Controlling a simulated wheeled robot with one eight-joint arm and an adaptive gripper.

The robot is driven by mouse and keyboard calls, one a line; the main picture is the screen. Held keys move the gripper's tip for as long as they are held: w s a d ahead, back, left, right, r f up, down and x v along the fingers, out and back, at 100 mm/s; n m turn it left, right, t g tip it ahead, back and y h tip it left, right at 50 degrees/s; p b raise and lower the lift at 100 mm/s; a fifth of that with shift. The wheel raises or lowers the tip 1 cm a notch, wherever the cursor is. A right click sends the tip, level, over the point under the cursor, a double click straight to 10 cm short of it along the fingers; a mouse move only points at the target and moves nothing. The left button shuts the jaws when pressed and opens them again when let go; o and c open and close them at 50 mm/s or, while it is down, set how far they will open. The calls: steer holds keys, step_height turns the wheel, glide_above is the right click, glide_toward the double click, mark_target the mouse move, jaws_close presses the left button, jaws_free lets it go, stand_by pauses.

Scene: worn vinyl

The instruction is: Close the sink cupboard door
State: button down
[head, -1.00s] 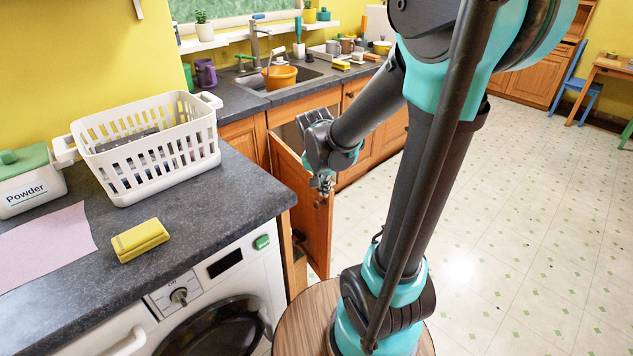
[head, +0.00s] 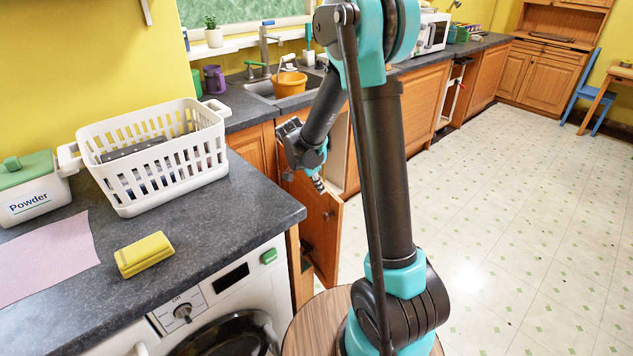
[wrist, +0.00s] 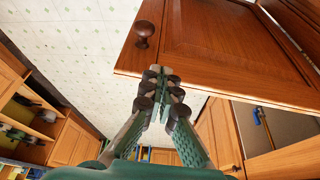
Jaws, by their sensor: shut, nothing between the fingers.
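The sink cupboard door (head: 326,240) is orange-brown wood and stands open, swung out from the counter below the sink (head: 262,92). In the wrist view the door (wrist: 235,45) fills the upper right, with its round dark knob (wrist: 144,30) near one corner. My gripper (head: 319,184) is at the top of the door in the head view. In the wrist view my gripper (wrist: 161,72) has its fingers together and empty, overlapping the door's edge near the knob. I cannot tell whether they touch the door. My arm hides part of the cupboard front.
The dark worktop (head: 230,215) with a white basket (head: 150,165) and yellow sponge (head: 144,254) is at left, above the washing machine (head: 215,310). An orange bucket (head: 290,83) sits in the sink. The pale floor (head: 510,220) at right is clear.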

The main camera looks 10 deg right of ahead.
steer(key=shift+x, duration=2.1)
steer(key=shift+d, duration=0.1)
